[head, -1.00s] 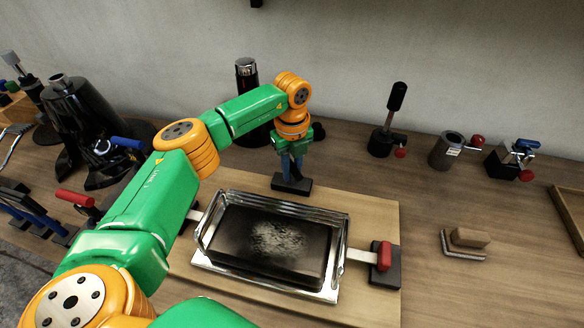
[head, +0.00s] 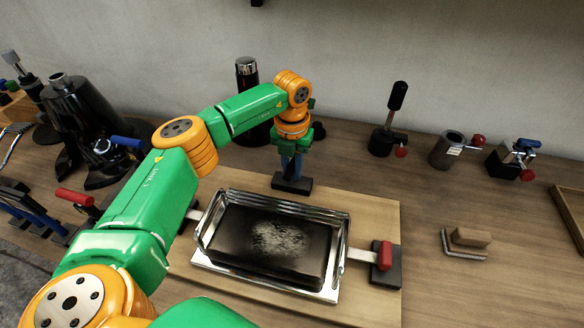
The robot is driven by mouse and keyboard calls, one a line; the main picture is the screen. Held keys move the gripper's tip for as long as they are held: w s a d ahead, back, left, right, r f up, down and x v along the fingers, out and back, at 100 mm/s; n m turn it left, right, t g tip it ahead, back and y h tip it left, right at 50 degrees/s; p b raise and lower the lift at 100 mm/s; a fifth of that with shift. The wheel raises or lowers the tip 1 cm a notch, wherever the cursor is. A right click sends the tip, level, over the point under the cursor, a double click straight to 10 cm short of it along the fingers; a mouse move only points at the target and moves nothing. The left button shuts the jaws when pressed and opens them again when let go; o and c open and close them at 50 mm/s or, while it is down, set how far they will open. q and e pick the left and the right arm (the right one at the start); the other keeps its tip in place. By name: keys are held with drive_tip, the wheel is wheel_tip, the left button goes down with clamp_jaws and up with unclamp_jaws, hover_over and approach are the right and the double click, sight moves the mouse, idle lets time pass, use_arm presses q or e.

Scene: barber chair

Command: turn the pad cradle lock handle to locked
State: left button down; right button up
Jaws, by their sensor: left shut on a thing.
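The pad cradle (head: 212,262) is a shiny metal frame on a light wooden board. A dark pad (head: 268,241) with a pale worn patch lies in it. My left gripper (head: 291,172) points down behind the cradle's back edge, over a small dark block (head: 292,186). A red-handled clamp (head: 384,256) sits at the cradle's right end, with a metal strap running to the cradle. My right gripper is not in view.
A black canister (head: 247,75) stands behind my left arm. Small fixtures with red and blue knobs (head: 512,160) stand at the back right. A wooden block (head: 471,237) lies at the right. The table between is clear. Black equipment (head: 85,125) stands at the left.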

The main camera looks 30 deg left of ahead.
sight(292, 164)
use_arm(q)
drive_tip(key=shift+r+m, duration=0.1)
drive_tip(key=shift+m, duration=0.5)
drive_tip(key=c, duration=0.8)
unclamp_jaws()
wheel_tip(292, 164, up, 7)
drive_tip(key=shift+b, duration=0.8)
drive_tip(key=shift+c, duration=0.2)
